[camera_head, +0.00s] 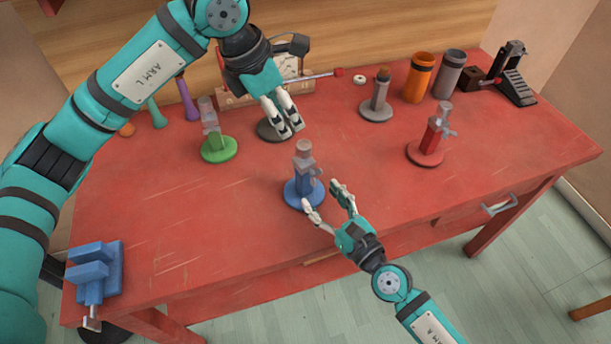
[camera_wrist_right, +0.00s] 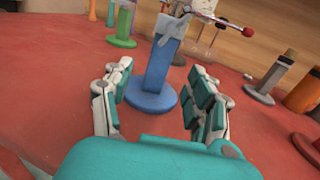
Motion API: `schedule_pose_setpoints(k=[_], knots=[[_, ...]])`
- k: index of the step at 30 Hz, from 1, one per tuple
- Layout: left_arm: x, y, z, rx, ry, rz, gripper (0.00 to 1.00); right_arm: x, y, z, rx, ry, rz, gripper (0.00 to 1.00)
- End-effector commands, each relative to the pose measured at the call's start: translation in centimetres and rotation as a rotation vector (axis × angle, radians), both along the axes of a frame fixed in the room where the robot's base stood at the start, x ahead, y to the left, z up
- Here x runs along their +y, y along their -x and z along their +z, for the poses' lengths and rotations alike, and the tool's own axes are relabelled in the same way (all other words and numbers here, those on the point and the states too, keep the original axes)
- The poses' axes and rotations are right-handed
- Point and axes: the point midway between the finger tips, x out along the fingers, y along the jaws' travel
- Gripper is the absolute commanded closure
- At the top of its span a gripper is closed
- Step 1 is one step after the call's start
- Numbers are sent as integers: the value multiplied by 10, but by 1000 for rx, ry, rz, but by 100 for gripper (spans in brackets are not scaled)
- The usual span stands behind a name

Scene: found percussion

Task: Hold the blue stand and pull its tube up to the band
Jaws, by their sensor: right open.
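The blue stand (camera_head: 304,188) stands upright near the front middle of the red table, with a round blue base and a grey tube (camera_head: 304,151) rising from its top. A grey clamp piece shows at its upper part. In the right wrist view the blue stand (camera_wrist_right: 158,75) rises between and beyond the open fingers. My right gripper (camera_head: 327,200) is open just in front of and to the right of the stand's lower part. My left gripper (camera_head: 282,125) is higher, behind the blue stand, with its fingers pointing down in front of a dark-based stand. Whether it is open is unclear.
A green stand (camera_head: 218,148), a grey stand (camera_head: 377,108) and a red stand (camera_head: 427,148) surround the blue one. Orange (camera_head: 419,78) and grey (camera_head: 449,75) cups stand at the back right. A blue vise (camera_head: 95,270) sits at the left front corner. The front middle is clear.

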Motion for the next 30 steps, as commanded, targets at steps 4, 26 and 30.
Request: schedule_pose_setpoints(k=[4, 26, 30], knots=[[0, 0, 0, 0, 0, 0, 62, 17, -27, 1, -2, -1, -2, 42], [0, 0, 0, 0, 0, 0, 62, 42, -65, 0, 0, 1, 0, 45], [0, 0, 0, 0, 0, 0, 62, 42, -65, 0, 0, 1, 0, 63]])
